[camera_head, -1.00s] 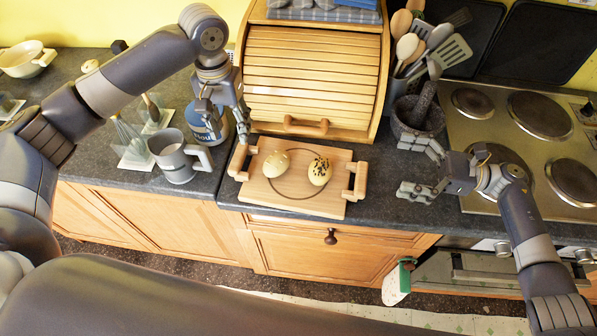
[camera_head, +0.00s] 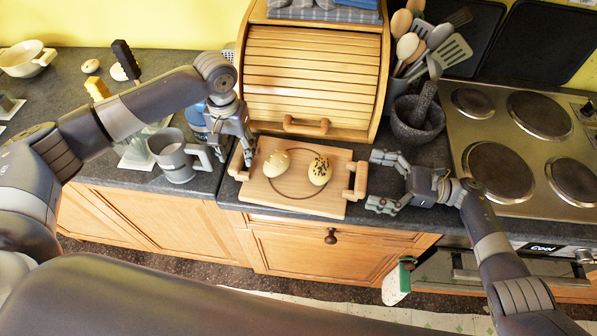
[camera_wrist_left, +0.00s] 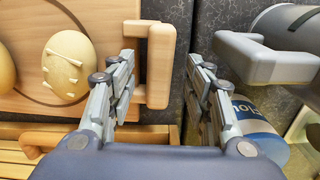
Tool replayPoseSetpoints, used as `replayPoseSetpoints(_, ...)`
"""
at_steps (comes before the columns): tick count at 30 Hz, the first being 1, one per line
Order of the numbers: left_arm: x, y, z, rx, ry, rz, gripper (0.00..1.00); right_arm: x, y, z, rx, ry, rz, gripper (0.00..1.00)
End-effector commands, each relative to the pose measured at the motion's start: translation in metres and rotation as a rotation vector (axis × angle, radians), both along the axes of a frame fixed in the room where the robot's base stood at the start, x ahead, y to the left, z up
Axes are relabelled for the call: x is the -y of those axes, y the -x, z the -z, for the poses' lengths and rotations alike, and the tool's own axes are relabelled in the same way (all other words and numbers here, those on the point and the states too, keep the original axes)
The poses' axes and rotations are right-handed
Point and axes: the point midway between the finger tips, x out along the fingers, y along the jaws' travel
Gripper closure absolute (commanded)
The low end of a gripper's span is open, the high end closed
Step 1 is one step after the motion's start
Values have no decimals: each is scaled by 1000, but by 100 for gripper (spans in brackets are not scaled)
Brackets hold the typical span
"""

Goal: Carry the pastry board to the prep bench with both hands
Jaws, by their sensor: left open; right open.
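The pastry board (camera_head: 297,201) is a light wooden board with a raised handle at each end, lying on the dark counter. My left gripper (camera_head: 247,160) is open at the board's left handle (camera_head: 238,163). In the left wrist view the left handle (camera_wrist_left: 161,65) lies between the open fingers (camera_wrist_left: 165,70), close to one finger. My right gripper (camera_head: 374,181) is open just right of the right handle (camera_head: 359,181), its fingers pointing at it and apart from it.
A grey mug (camera_head: 174,157) stands left of the board, its handle near my left gripper. A roll-top bread box (camera_head: 312,85) stands behind. A mortar (camera_head: 417,121) and the stove (camera_head: 520,140) are at the right. The counter's front edge (camera_head: 275,213) is close to the board.

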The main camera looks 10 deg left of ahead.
Motion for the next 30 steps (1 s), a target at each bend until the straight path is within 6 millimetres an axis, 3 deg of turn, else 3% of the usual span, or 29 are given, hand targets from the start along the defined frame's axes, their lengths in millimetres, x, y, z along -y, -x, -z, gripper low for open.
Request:
replayPoseSetpoints(6,1,0,14,0,1,1,53,-20,0,0,0,-1,1,0)
replayPoseSetpoints(17,1,0,17,0,1,2,53,-23,0,0,-1,0,1,0)
replayPoseSetpoints(23,1,0,17,0,1,2,99,-23,0,0,-1,0,1,45)
replayPoseSetpoints(27,1,0,17,0,1,2,100,-23,0,0,0,0,1,74)
replayPoseSetpoints(30,1,0,16,0,2,2,100,-23,0,0,0,0,2,74)
